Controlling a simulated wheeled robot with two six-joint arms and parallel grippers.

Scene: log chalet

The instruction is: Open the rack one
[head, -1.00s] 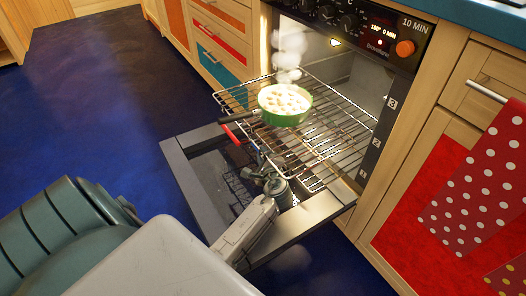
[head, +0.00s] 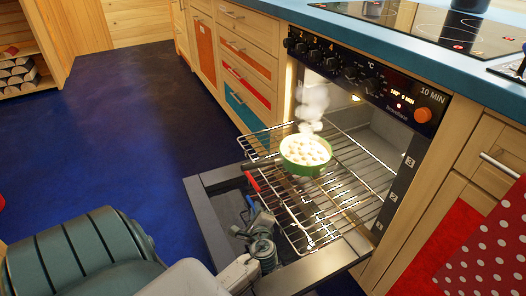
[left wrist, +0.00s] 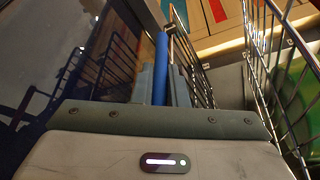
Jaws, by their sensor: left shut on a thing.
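An oven rack (head: 345,195) sticks out over the lowered oven door. It carries a green pan (head: 300,168) of pale round food, and a red handle (head: 252,182) shows at its front. My left gripper (head: 254,212) is low at the front of this rack, above the door. In the left wrist view the gripper (left wrist: 162,85) is shut on a blue handle (left wrist: 160,65), with rack wires (left wrist: 203,75) close beside it. Number marks 3, 2 and 1 run down the oven's side (head: 393,197). The lower rack is mostly hidden. My right gripper is not in view.
The open oven door (head: 205,225) lies below the racks. Steam rises from the pan. Wooden drawers (head: 245,80) stand beyond the oven, and a red spotted cloth (head: 490,250) hangs at right. The blue floor (head: 120,130) at left is clear.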

